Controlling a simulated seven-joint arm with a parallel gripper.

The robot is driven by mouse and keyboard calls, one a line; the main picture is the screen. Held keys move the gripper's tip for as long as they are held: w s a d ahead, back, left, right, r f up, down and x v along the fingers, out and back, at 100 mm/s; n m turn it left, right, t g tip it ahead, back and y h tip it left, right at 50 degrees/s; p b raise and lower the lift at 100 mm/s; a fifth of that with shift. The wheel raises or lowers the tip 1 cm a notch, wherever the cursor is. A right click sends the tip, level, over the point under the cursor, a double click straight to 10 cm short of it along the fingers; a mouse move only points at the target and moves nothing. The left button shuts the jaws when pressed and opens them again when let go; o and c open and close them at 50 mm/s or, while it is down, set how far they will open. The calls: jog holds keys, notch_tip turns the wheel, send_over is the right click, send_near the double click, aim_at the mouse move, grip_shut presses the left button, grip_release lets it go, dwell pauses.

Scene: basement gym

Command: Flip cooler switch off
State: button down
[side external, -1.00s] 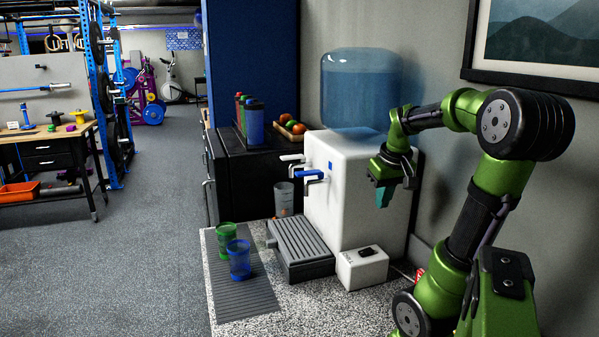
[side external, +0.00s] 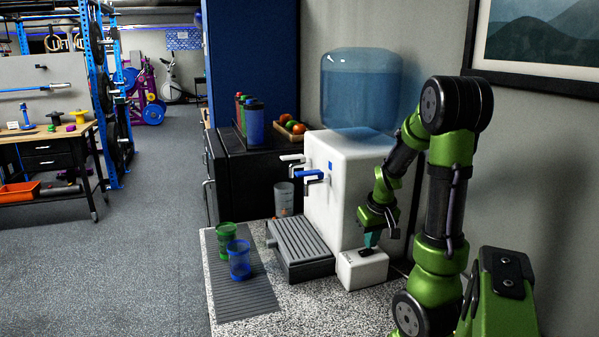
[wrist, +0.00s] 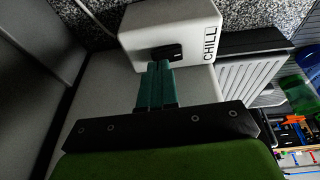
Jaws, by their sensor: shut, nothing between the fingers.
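The cooler switch is a black rocker (wrist: 174,52) on a small white box (side external: 362,273) marked "CHILL" in the wrist view. The box stands on the speckled counter in front of the white water cooler (side external: 335,195). My gripper (side external: 370,243) is shut and empty, pointing down at the box top. In the wrist view its teal fingertips (wrist: 158,66) are at the near edge of the black rocker. I cannot tell whether they touch it. In the side view the fingers and arm partly cover the rocker, and its tilt is unclear.
A grey drip tray (side external: 300,246) lies left of the box. A green cup (side external: 227,240) and a blue cup (side external: 239,262) stand on a ribbed mat (side external: 248,299). Cooler taps (side external: 308,176) stick out on the left. The wall is close on the right.

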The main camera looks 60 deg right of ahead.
jog(key=shift+f, duration=0.25)
jog(key=shift+s+d+f, duration=0.15)
jog(key=shift+s+f, duration=0.05)
jog(key=shift+f, duration=0.2)
jog(key=shift+s+d+f, duration=0.25)
jog(key=shift+s+d, duration=0.05)
jog(key=shift+a, duration=0.1)
